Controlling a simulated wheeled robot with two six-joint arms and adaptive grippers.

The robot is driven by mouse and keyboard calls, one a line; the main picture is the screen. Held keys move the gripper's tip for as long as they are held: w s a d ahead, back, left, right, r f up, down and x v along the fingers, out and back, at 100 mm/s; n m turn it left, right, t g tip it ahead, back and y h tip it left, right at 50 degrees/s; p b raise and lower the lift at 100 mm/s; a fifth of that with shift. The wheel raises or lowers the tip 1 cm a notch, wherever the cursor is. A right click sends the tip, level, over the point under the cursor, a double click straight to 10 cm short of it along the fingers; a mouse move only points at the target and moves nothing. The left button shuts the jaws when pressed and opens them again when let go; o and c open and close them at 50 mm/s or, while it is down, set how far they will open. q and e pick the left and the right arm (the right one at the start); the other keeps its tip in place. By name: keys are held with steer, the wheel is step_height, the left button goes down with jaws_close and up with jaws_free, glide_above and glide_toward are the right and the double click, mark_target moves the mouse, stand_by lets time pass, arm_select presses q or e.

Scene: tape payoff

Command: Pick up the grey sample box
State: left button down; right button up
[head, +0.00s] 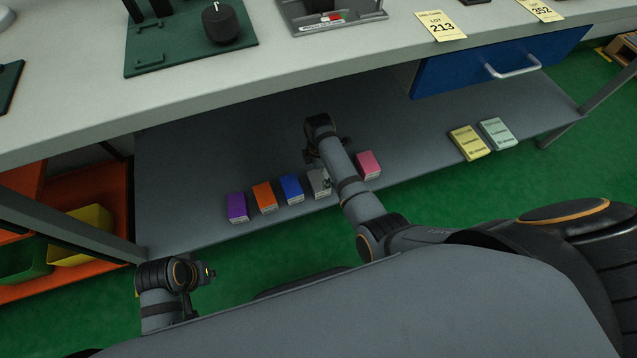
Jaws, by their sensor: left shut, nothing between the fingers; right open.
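The grey sample box (317,186) stands on the lower shelf, in a row of coloured boxes. It sits between a blue box and a pink box, partly hidden by my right forearm. My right arm reaches in over the shelf, and its gripper (327,174) points down at the grey box. The gripper is open, mostly hidden behind my own arm; I cannot tell whether the fingers touch the box. My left gripper (208,272) is shut and empty, low at the left in front of the shelf.
Purple (237,207), orange (264,197), blue (291,189) and pink (369,165) boxes stand near the shelf's front edge. Yellow (468,143) and pale green (498,134) packs lie to the right. The worktop (270,78) and blue drawer (475,72) overhang the shelf (190,165).

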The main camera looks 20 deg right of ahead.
mark_target(318, 180)
arm_select(q)
steer(key=shift+w+d+f+t+b, duration=0.15)
steer(key=shift+d+f+t+b, duration=0.1)
steer(key=shift+f, duration=0.3)
steer(key=shift+w+d+f+t+b, duration=0.15)
steer(key=shift+f+b, duration=0.1)
steer(key=shift+f, duration=0.3)
arm_select(e)
step_height(318, 180, down, 3)
steer(key=shift+f, duration=0.15)
step_height(318, 180, down, 4)
steer(key=b, duration=0.3)
steer(key=shift+w+a+f, duration=0.1)
steer(key=shift+w+f, duration=0.05)
steer(key=shift+f, duration=0.45)
arm_select(q)
steer(key=f, duration=0.1)
steer(key=f+t, duration=0.1)
steer(key=w+d+f+t+h, duration=0.1)
steer(key=shift+d+f, duration=0.1)
steer(key=shift+f, duration=0.15)
arm_select(e)
steer(key=shift+r, duration=0.1)
